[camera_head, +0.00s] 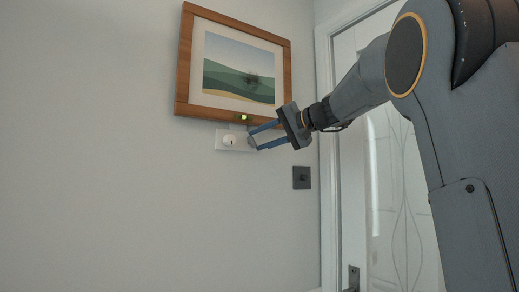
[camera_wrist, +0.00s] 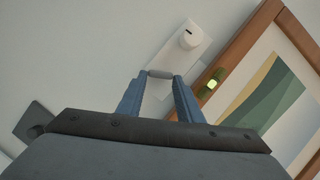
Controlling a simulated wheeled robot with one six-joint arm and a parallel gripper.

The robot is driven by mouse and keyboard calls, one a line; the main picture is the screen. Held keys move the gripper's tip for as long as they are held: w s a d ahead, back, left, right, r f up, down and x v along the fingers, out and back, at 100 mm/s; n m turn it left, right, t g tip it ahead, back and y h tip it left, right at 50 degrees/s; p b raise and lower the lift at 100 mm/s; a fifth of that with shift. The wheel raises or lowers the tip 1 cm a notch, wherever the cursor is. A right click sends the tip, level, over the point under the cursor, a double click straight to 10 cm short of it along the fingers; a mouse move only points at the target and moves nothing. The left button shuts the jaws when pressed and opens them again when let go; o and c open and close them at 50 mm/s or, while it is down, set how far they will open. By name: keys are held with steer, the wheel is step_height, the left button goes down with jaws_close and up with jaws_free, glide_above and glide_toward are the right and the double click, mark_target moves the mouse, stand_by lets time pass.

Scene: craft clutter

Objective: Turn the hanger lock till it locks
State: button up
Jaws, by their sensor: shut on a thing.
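A white wall plate (camera_head: 220,146) sits just below the lower edge of the picture frame. It carries a round white knob (camera_head: 229,140) with a dark slot-like mark, also clear in the wrist view (camera_wrist: 188,39). My gripper (camera_head: 251,138) reaches in from the right to the plate's right end. In the wrist view, my blue fingers (camera_wrist: 160,75) are closed on a small grey knob (camera_wrist: 160,73), which I take to be the hanger lock. Its far side and its turn angle cannot be made out.
A wooden-framed landscape picture (camera_head: 184,62) hangs directly above, with a lit yellow-green indicator (camera_head: 243,117) on its lower edge. A dark square plate with a knob (camera_head: 302,177) is lower right, near the door (camera_head: 385,190). The wall at left is clear.

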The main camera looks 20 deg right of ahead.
steer(key=shift+d+f+m+t+y+b, duration=0.1)
steer(key=shift+f+m+t+y+b, duration=0.2)
steer(key=shift+m+b, duration=0.6)
steer(key=shift+d+f+m+t+y+b, duration=0.15)
steer(key=shift+m+y+b, duration=0.3)
steer(key=shift+m+b, duration=0.5)
steer(key=shift+a+f+m+t+y+b, duration=0.15)
steer(key=shift+m+t+y+b, duration=0.15)
steer(key=shift+m+b, duration=0.6)
steer(key=o, duration=1.1)
steer(key=shift+d, duration=0.1)
steer(key=b+v, duration=0.2)
steer(key=v, duration=0.5)
steer(key=shift+s+d, duration=0.25)
